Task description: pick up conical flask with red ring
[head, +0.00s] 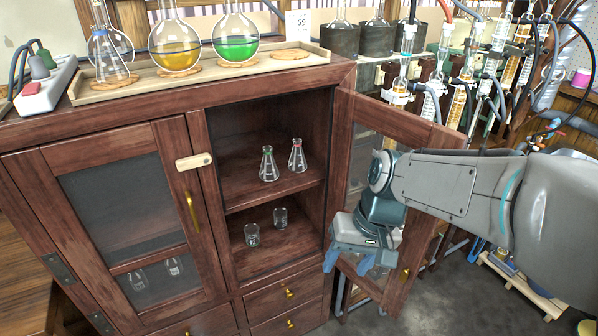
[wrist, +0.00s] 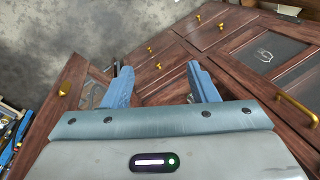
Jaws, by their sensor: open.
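The conical flask with the red ring (head: 298,158) stands upright on the upper shelf of the open cabinet. A second conical flask (head: 268,167), with a darker greenish ring at its neck, stands just left of it on the same shelf. My gripper (head: 354,266) is open and empty, in front of the open right door, lower than and to the right of the flasks. In the wrist view my gripper (wrist: 160,78) shows two blue fingers spread apart with nothing between them. The flasks cannot be made out in the wrist view.
The open cabinet door (head: 400,130) stands right of the shelf opening, behind my arm. Two small beakers (head: 251,234) (head: 280,217) stand on the lower shelf. The left glass door (head: 125,215) is closed. Round flasks (head: 236,45) stand in a tray on top.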

